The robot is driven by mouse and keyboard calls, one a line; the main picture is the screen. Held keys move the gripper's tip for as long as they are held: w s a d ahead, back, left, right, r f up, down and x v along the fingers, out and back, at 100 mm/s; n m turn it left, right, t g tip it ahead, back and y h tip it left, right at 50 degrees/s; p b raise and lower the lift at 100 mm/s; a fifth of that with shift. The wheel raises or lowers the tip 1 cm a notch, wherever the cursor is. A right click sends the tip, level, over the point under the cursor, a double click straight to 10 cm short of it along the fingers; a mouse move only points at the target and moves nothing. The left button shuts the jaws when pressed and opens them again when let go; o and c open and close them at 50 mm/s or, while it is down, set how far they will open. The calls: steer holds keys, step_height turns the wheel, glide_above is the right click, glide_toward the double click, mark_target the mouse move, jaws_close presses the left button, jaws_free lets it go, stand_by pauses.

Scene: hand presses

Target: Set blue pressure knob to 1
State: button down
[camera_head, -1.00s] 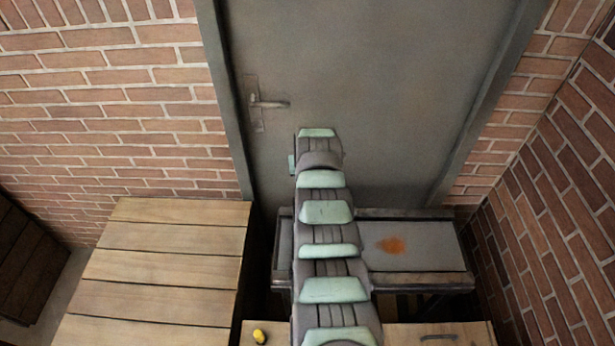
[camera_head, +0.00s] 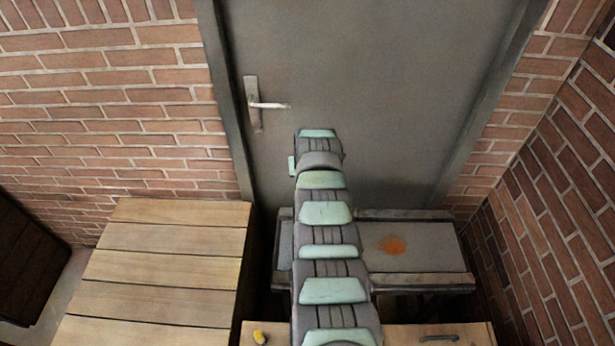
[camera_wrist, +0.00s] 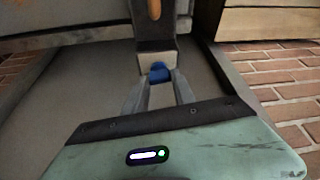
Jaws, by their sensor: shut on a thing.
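The blue pressure knob (camera_wrist: 160,70) shows in the wrist view on a pale block at the end of a dark post. My gripper (camera_wrist: 161,80) has its two grey fingers closed around the knob. The fingers hide the knob's sides, and I cannot read any number or mark on it. In the head view my arm hides the knob and the gripper.
A wooden-topped surface (camera_head: 160,265) stands at the left. A grey metal bench (camera_head: 430,258) with an orange stain stands before a grey door (camera_head: 370,100). A yellow object (camera_head: 260,337) lies at the bottom edge. Brick walls flank the door.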

steer(key=shift+f, duration=0.1)
steer(key=shift+d+f+n+y+b, duration=0.15)
steer(key=shift+n+y+b, duration=0.15)
steer(key=shift+n+b, duration=0.7)
steer(key=shift+b, duration=0.45)
steer(key=shift+r, duration=0.2)
steer(key=c, duration=1)
jaws_free()
steer(key=shift+c, duration=0.2)
steer(key=shift+r, duration=0.1)
